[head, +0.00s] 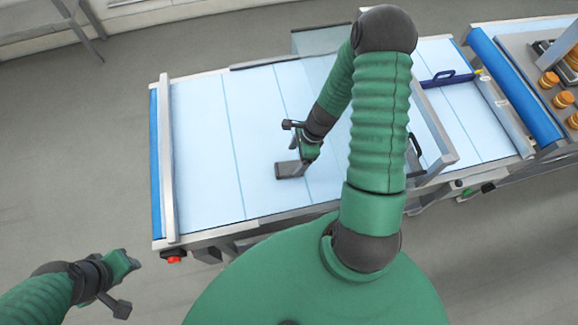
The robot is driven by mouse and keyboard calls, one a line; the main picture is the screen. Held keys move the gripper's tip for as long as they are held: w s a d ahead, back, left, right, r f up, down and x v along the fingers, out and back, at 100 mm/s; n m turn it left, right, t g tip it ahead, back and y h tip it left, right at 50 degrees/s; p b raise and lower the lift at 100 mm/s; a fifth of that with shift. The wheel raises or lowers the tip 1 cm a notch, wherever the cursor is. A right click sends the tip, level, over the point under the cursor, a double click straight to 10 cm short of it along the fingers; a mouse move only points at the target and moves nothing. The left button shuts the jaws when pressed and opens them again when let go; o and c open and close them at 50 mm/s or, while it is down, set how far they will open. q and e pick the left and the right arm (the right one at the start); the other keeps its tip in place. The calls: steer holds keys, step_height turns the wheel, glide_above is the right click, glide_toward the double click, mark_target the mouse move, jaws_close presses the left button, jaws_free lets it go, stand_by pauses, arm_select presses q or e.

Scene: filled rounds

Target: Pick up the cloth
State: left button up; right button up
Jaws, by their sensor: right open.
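My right gripper (301,162) is over the middle of the pale blue belt surface (205,150), pointing down. It is open. A small flat dark grey piece (288,170) shows at its tip; I cannot tell whether this is the cloth or part of the gripper. No other cloth can be made out, and my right arm hides part of the belt. My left gripper (128,264) is at the lower left, over the floor and away from the belt; its jaws are too small to read.
A metal rail (166,160) runs along the belt's left end. A clear panel (312,40) stands at the back. A metal frame (432,135) and a dark blue handle (450,78) are right of my arm. Orange-brown round items (562,99) stand at the far right. The belt's left half is clear.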

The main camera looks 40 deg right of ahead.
mark_target(289, 167)
steer(key=shift+f, duration=0.35)
steer(key=f, duration=0.1)
steer(key=a+f+p, duration=0.1)
steer(key=a+f, duration=0.1)
steer(key=f, duration=0.1)
steer(key=shift+w+a+p, duration=0.15)
steer(key=shift+w+p, duration=0.2)
steer(key=shift+p, duration=0.05)
steer(key=shift+w+a+f, duration=0.1)
steer(key=shift+w, duration=0.05)
steer(key=shift+d, duration=0.45)
steer(key=c, duration=0.8)
steer(key=shift+c, duration=1.3)
steer(key=shift+a, duration=0.15)
steer(key=c, duration=0.4)
arm_select(q)
steer(key=shift+s+a+r, duration=0.1)
steer(key=shift+a+r, duration=0.1)
steer(key=shift+r, duration=0.25)
steer(key=shift+s+a+r, duration=0.1)
steer(key=shift+a+r, duration=0.1)
steer(key=shift+r, duration=0.2)
arm_select(e)
steer(key=shift+a, duration=0.1)
